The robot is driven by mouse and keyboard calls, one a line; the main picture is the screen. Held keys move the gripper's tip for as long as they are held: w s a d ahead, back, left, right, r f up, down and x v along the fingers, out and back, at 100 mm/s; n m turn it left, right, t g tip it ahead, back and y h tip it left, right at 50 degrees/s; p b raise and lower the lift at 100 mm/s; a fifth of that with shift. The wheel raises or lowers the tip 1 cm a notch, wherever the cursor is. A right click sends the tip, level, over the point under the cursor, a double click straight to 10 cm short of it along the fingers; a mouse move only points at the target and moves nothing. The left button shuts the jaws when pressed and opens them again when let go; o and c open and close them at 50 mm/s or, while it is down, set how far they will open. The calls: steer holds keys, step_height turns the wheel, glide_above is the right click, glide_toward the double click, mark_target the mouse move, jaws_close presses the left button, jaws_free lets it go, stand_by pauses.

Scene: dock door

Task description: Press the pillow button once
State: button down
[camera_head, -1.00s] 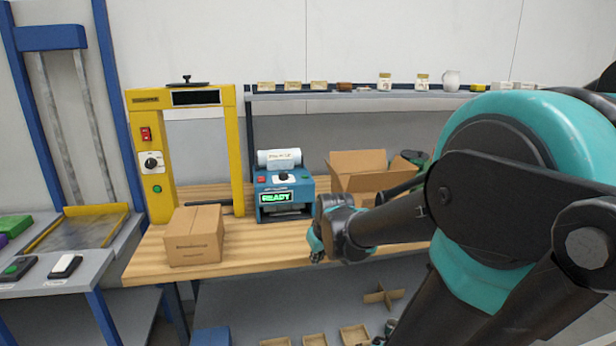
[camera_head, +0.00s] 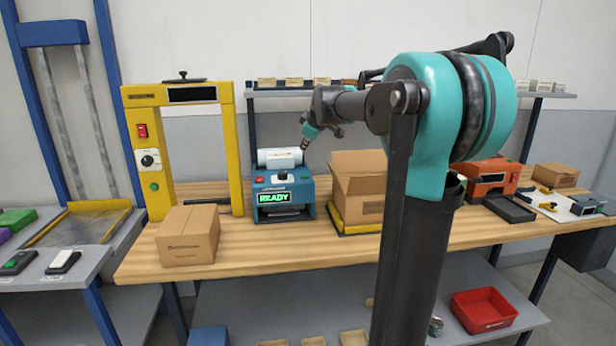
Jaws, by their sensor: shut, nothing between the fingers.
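The blue machine (camera_head: 285,211) stands on the wooden bench, with a lit green READY display (camera_head: 274,198) on its front and a white labelled roll (camera_head: 277,158) on top. Its upper panel has a small red control (camera_head: 259,180), a black-and-white one in the middle (camera_head: 282,177) and a small green one (camera_head: 304,176). I cannot read which is the pillow button. My gripper (camera_head: 304,145) is shut and empty. It points down near the roll's right end in the picture, above the panel; I cannot tell whether it touches anything.
A yellow frame (camera_head: 238,150) and closed carton (camera_head: 187,235) stand to the left. An open carton (camera_head: 357,187) sits close right of the machine. An orange machine (camera_head: 492,177) is farther right. A shelf of small goods runs behind. My arm hides the bench's middle right.

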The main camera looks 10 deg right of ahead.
mark_target(305, 177)
steer(key=shift+w+r, duration=0.4)
steer(key=shift+f, duration=4.4)
steer(key=shift+f, duration=0.1)
steer(key=shift+f, duration=0.3)
